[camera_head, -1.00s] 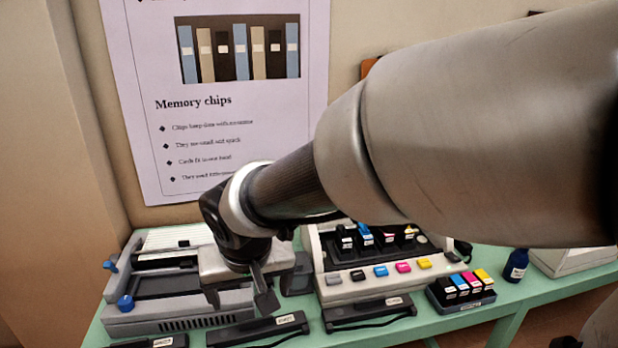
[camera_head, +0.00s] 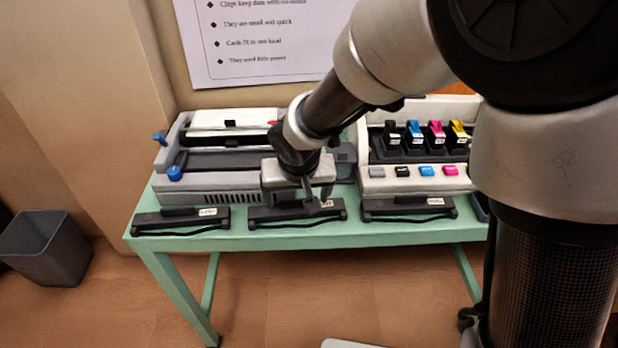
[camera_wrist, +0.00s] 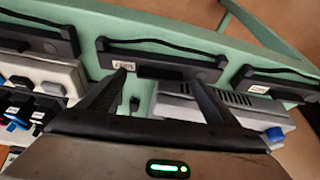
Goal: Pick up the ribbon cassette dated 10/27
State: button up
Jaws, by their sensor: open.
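Three black ribbon cassettes lie in a row along the front edge of the green table: left (camera_head: 180,220), middle (camera_head: 275,216) and right (camera_head: 400,209). Each has a small white label. The middle one also shows in the wrist view (camera_wrist: 180,62), with its label (camera_wrist: 125,65) beside one fingertip. The label print is upside down there and too small to read surely. My gripper (camera_head: 316,196) is at the middle cassette, and its fingers hide part of it. In the wrist view my gripper (camera_wrist: 160,78) is open, fingers apart and pointing at that cassette. I cannot tell whether they touch it.
A grey printer (camera_head: 205,190) stands behind the left and middle cassettes. A pale printer (camera_head: 375,184) with coloured cartridges stands behind the right one. The table's front edge (camera_head: 240,242) is close to the cassettes. A grey bin (camera_head: 45,250) stands on the floor at left.

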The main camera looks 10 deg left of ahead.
jog(key=shift+x, duration=1)
jog(key=shift+r, duration=0.1)
jog(key=shift+c, duration=0.2)
jog(key=c, duration=1.1)
jog(key=shift+r, duration=0.1)
jog(key=shift+c, duration=0.2)
